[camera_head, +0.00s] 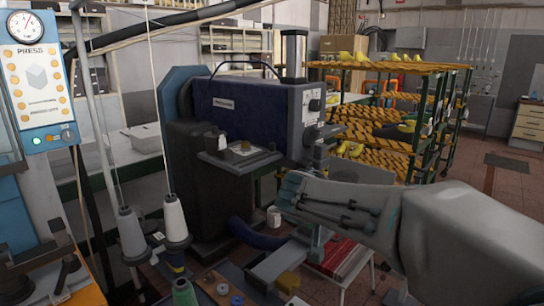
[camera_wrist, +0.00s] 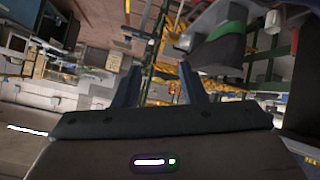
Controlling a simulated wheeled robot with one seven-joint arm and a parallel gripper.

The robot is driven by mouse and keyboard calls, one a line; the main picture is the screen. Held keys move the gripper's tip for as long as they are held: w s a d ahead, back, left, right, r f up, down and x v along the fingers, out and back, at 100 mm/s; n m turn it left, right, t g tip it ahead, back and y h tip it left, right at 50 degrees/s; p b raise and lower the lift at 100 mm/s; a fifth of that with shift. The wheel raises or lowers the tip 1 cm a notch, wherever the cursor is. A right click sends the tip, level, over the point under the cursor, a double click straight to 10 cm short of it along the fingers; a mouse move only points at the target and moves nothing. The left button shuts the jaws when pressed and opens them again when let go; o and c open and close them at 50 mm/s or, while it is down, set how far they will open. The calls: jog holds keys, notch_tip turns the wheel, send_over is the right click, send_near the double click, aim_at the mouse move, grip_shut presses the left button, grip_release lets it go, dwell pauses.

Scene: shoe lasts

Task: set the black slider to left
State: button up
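A dark blue machine (camera_head: 245,108) stands in the middle of the head view. Its grey end panel (camera_head: 313,108) faces right and carries a round dial and small dark controls. I cannot make out for sure which of them is the black slider, or its position. My arm reaches in from the right, and its wrist end is below and in front of that panel. My gripper (camera_wrist: 160,82) shows in the wrist view with its two fingers apart and nothing between them. Its fingertips cannot be made out in the head view.
Racks of yellow shoe lasts (camera_head: 390,130) stand behind the arm on the right. Thread cones (camera_head: 174,218) and a press control box (camera_head: 38,85) are on the left. Floor is free at the far right.

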jog(key=w+a+r+t+b, duration=0.1)
jog(key=w+a+r+t, duration=0.25)
jog(key=w+a, duration=0.4)
jog(key=t+y+b, duration=0.1)
jog(key=t, duration=0.4)
send_near(271, 145)
jog(key=p+x, duration=0.2)
jog(key=x, duration=0.1)
jog(key=p+x, duration=0.2)
jog(key=x, duration=0.2)
jog(key=shift+d+r+p, duration=0.1)
jog(key=shift+r+p, duration=0.1)
jog(key=shift+p, duration=0.1)
jog(key=shift+w+d+f, duration=0.15)
jog(key=shift+w+d, duration=0.1)
jog(key=shift+w, duration=0.45)
jog(key=shift+y, duration=0.4)
grip_shut()
